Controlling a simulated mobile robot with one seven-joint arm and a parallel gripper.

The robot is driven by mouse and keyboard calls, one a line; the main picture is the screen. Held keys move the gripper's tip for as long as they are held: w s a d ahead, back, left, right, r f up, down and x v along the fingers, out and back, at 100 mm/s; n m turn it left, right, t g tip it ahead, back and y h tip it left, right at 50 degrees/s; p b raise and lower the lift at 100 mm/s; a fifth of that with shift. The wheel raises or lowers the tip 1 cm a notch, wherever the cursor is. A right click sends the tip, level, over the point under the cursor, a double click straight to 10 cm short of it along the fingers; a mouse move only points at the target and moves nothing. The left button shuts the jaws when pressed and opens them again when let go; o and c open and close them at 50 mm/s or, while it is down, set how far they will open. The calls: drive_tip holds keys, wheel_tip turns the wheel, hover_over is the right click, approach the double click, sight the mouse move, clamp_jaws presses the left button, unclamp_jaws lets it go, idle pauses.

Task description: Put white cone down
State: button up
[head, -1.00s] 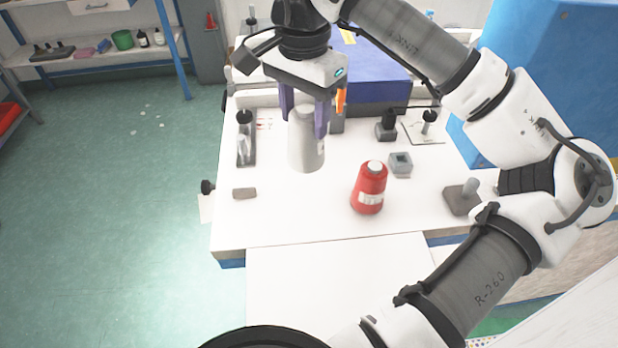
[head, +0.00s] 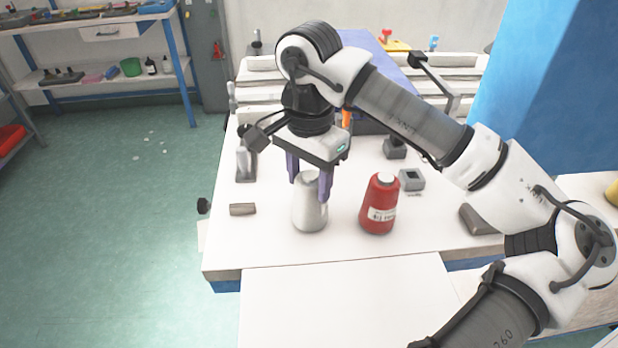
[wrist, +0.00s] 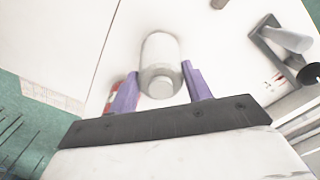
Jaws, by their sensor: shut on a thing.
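The white cone (head: 309,212) is upright at the table's middle left, with its base at or very near the white table top (head: 275,245). I cannot tell for sure whether it touches. My gripper (head: 310,188) points down over it, and its purple fingers are shut on the cone's upper part. In the wrist view the white cone (wrist: 160,60) shows between the two purple fingers of my gripper (wrist: 160,88). The fingers hide part of its neck in the head view.
A red cone (head: 380,205) stands close to the right of the white one. A small grey box (head: 412,180) is behind it, and a brown block (head: 242,209) lies to the left. A metal stand (head: 246,165) is at the back left. The table front is clear.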

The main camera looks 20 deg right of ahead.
drive_tip(key=o, duration=1.5)
drive_tip(key=shift+f, duration=0.15)
wheel_tip(320, 180, up, 12)
drive_tip(key=shift+r, duration=0.15)
